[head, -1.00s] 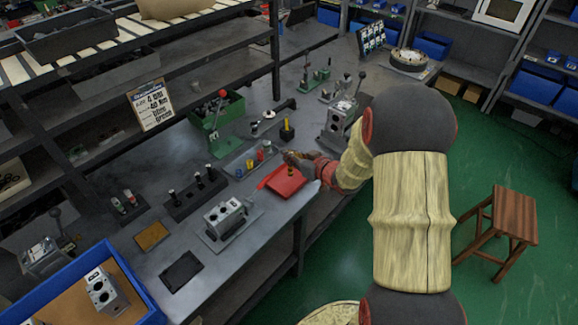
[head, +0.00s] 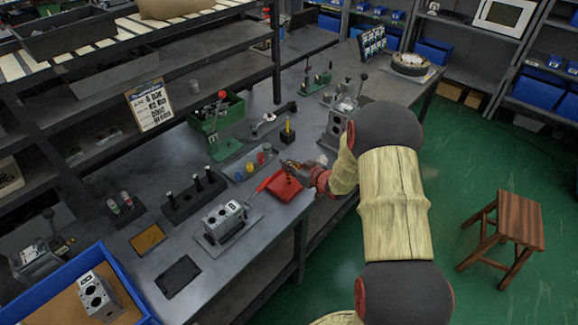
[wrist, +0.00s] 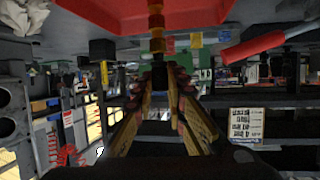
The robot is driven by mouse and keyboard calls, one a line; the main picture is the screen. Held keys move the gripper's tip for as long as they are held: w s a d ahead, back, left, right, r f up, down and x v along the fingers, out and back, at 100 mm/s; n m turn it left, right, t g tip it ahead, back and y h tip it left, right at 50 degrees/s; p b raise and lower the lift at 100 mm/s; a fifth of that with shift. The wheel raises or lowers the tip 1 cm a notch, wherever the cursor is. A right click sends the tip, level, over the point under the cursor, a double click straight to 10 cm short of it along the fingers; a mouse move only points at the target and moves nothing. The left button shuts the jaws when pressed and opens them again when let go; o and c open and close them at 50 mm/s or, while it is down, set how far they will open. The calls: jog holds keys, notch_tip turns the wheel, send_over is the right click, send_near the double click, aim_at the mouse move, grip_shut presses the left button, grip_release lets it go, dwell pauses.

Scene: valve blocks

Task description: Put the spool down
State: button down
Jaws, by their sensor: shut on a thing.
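My gripper (head: 289,165) is over the red tray (head: 285,190) near the bench's front edge. In the wrist view the long fingers of my gripper (wrist: 160,75) come together at their tips. The spool (wrist: 156,42), a slim piece with brass and dark red bands, is at the fingertips, and my gripper is shut on it. The red tray (wrist: 190,14) lies behind it at the top of the wrist view. In the head view the spool is small and partly hidden by my gripper. I cannot tell whether it touches the tray.
A grey valve block (head: 224,220) stands left of the tray. A dark rack (head: 192,198) of several spools is farther left. Small coloured pieces (head: 252,164) and a yellow-topped post (head: 287,131) stand behind the tray. A wooden stool (head: 505,225) stands on the floor.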

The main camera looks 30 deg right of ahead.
jog(key=shift+f, duration=0.15)
jog(key=c, duration=1.8)
grip_release()
